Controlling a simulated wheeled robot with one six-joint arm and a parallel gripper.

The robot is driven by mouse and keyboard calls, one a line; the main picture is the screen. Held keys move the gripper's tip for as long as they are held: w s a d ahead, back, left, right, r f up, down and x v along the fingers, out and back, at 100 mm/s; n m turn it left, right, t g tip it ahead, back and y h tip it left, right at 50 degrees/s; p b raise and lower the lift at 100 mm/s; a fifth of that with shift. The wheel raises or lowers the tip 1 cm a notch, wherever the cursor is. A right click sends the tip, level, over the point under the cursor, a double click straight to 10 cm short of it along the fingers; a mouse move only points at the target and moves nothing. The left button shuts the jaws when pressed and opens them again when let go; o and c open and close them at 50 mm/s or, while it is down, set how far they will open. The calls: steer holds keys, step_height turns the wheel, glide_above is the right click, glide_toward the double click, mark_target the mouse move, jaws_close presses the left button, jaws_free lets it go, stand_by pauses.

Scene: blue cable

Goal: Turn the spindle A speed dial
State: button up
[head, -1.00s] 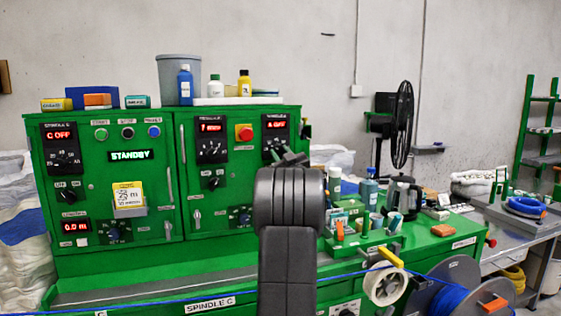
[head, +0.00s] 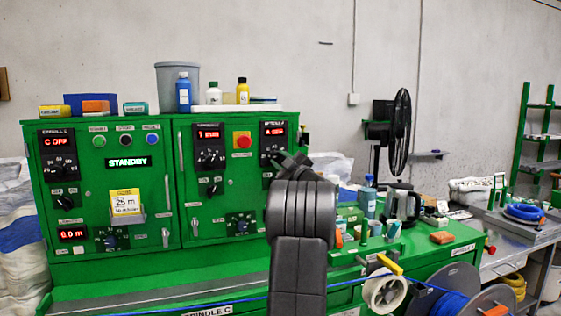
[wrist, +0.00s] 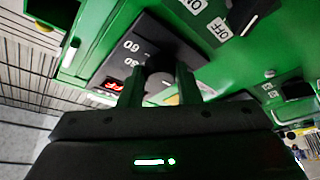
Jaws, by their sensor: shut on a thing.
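The spindle A panel (head: 273,133) is the black plate with a red display at the right end of the green cabinet's face. My gripper (head: 282,157) reaches up to its lower part, and my arm hides much of the dial in the head view. In the wrist view the dark round speed dial (wrist: 159,82) sits between the two fingers of my gripper (wrist: 158,88), which are shut on it. White scale numbers, 60 and 30, show beside it. The panel's red display (wrist: 114,86) is partly cut off by a finger and hard to read.
The green cabinet (head: 155,225) carries other dials, switches and displays. A grey bin (head: 178,90) and several bottles stand on its top. At the right are a cluttered green bench, a white tape roll (head: 385,293), a blue cable spool (head: 452,303) and a fan (head: 400,130).

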steer(key=o, duration=1)
steer(key=shift+s+d+f, duration=0.2)
steer(key=shift+s+d, duration=0.1)
steer(key=shift+s, duration=0.05)
steer(key=b+v, duration=0.3)
steer(key=v, duration=1)
steer(key=shift+a, duration=0.1)
steer(key=shift+w+a, duration=0.1)
